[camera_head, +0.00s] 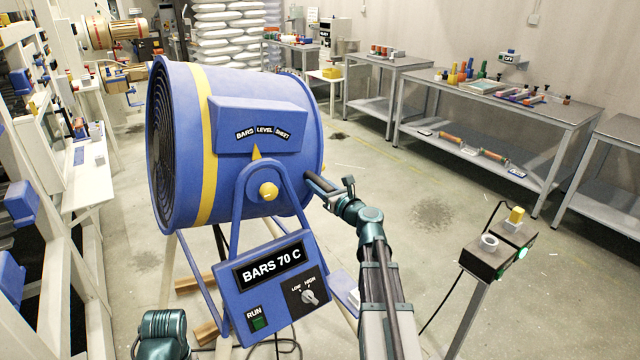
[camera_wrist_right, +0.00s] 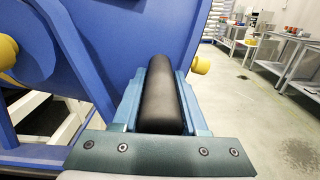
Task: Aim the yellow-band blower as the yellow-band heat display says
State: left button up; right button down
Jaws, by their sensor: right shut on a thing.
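The yellow-band blower (camera_head: 240,95) is a blue drum with a yellow stripe and a dark grille facing left. Its heat display (camera_head: 270,264) reads BARS 70 C, above a green RUN button and a LOW/HIGH knob. A small scale on the drum reads BARS, LEVEL, SHEET; the yellow pointer (camera_head: 256,153) stands below it, near the join of BARS and LEVEL. My right gripper (camera_head: 318,186) is shut on the blower's dark handle, right of the drum. The right wrist view shows the black handle (camera_wrist_right: 161,97) between the teal jaws. Only a teal part of my left arm shows at bottom left.
A post with a control box (camera_head: 484,262) stands at right, near my right arm. Workbenches (camera_head: 500,100) line the back wall. A white rack with blue parts is at left. A cable lies under the blower. The floor between blower and benches is mostly clear.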

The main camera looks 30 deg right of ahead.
jog(key=shift+s+a+f+m+b, duration=0.1)
jog(key=shift+a+f+m+b, duration=0.15)
jog(key=shift+f, duration=0.3)
jog(key=shift+a+f+m+b, duration=0.1)
jog(key=shift+f+m+b, duration=0.2)
jog(key=shift+f, duration=0.25)
pick_arm(q)
notch_tip(320, 180, down, 2)
pick_arm(e)
jog(key=shift+r, duration=0.1)
jog(key=shift+c, duration=2.2)
grip_release()
jog(key=s+d, duration=0.1)
jog(key=s, duration=1.2)
jog(key=shift+s, duration=0.35)
